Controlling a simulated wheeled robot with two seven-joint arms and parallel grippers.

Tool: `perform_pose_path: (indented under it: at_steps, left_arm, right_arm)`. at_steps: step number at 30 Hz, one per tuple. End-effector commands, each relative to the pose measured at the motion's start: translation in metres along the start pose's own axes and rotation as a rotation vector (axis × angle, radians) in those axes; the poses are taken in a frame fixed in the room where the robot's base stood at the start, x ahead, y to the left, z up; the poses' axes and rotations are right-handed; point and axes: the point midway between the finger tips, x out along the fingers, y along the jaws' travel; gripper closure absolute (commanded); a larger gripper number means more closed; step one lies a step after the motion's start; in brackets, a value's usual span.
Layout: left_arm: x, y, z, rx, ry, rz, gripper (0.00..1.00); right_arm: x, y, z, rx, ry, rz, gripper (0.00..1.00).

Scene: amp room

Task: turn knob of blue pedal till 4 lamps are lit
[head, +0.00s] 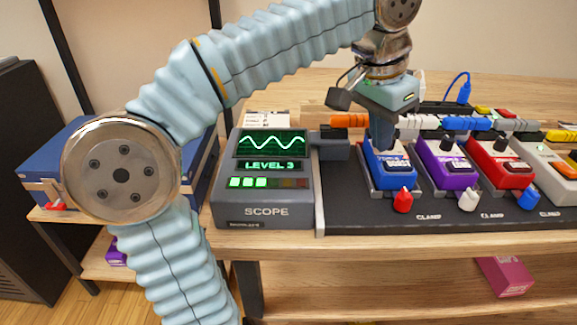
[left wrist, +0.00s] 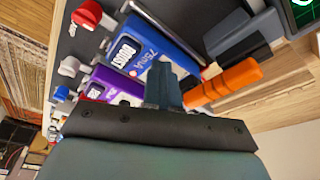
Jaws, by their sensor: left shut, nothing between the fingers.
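The blue pedal (head: 390,178) sits at the left end of the pedal row on a dark board; in the left wrist view its blue side (left wrist: 160,38) reads BOOST. My left gripper (head: 383,138) is shut and empty, pointing down over the rear part of the blue pedal. In the left wrist view its fingers (left wrist: 163,85) reach the pedal's top and hide the knob; I cannot tell whether they touch it. The scope (head: 264,208) shows a green wave and LEVEL 3. Three of its lamps (head: 247,183) are lit green; those to their right are dark. My right gripper is not in view.
A purple pedal (head: 447,171) and a red pedal (head: 499,166) stand close to the right of the blue one. Coloured clamp handles (head: 402,201) stand in front. An orange plug (left wrist: 225,84) lies close beside the fingers. A blue case (head: 70,165) stands at left.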

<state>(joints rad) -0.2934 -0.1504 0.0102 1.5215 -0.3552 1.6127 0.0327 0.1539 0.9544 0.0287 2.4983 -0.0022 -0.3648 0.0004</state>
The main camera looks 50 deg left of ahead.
Motion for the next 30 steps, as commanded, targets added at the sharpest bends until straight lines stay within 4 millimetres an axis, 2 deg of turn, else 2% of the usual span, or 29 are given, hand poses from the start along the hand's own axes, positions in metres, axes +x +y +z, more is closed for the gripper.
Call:
perform_pose_path:
  at_steps: [6, 17, 27, 30]
  left_arm:
    - [-0.002, -0.004, 0.000, -0.003, 0.002, -0.001, 1.00]
    - [-0.003, -0.003, 0.008, -0.001, 0.002, -0.001, 1.00]
    - [-0.046, -0.003, -0.003, -0.002, 0.001, -0.001, 1.00]
    - [-0.052, -0.003, -0.005, -0.002, 0.002, -0.001, 1.00]
  right_arm:
    - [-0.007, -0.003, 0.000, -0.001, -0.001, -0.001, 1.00]
    - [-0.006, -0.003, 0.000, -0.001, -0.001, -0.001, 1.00]
    - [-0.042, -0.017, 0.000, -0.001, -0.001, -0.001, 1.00]
    - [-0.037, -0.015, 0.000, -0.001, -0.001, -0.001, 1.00]
